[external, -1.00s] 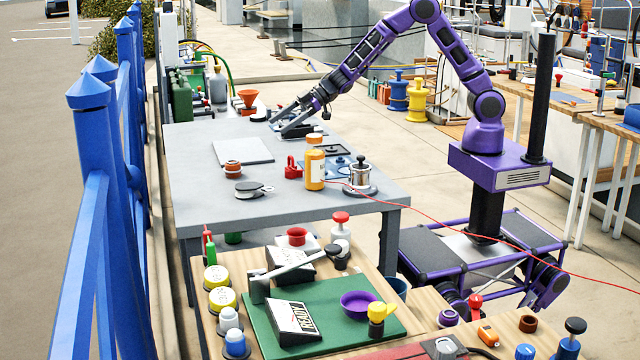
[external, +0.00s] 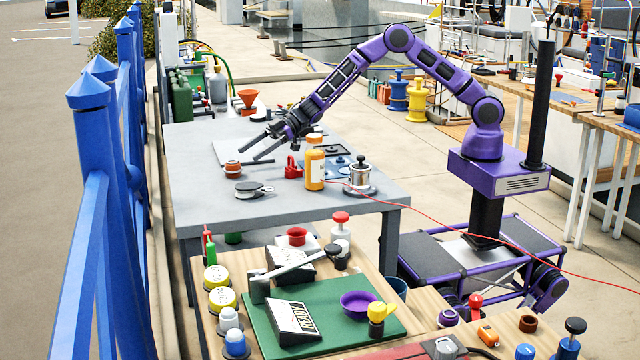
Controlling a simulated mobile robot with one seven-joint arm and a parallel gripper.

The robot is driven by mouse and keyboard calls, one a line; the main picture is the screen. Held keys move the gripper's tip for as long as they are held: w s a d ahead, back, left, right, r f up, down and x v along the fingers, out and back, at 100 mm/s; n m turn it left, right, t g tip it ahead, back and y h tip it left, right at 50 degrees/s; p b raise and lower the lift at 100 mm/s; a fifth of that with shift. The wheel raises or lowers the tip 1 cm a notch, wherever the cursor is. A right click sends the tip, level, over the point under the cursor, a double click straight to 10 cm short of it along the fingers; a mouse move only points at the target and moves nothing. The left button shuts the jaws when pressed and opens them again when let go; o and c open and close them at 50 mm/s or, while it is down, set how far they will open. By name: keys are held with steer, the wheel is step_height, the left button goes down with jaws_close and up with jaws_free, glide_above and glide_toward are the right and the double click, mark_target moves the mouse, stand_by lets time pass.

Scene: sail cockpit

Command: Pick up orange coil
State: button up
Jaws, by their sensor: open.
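The orange coil (external: 232,171) is a small, short, round piece near the left-middle of the grey table (external: 215,215). My gripper (external: 248,155) is open, with its two dark fingers apart and pointing down to the left. Its tips are just up and right of the coil in the picture. Nothing shows between the fingers. I cannot tell how high the tips are above the table or whether one touches the coil.
A grey shackle-like piece (external: 248,189) lies in front of the coil. A red piece (external: 292,168), an orange bottle (external: 315,170) and a silver pot (external: 360,173) stand to the right. A flat light grey panel (external: 225,148) lies behind. The table's front left is clear.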

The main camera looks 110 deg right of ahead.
mark_target(235, 160)
steer(key=shift+r+x, duration=0.2)
steer(key=shift+x, duration=1.25)
steer(key=shift+r+x, duration=0.2)
steer(key=shift+x, duration=1.25)
steer(key=shift+w, duration=0.15)
jaws_close()
steer(key=shift+r, duration=0.1)
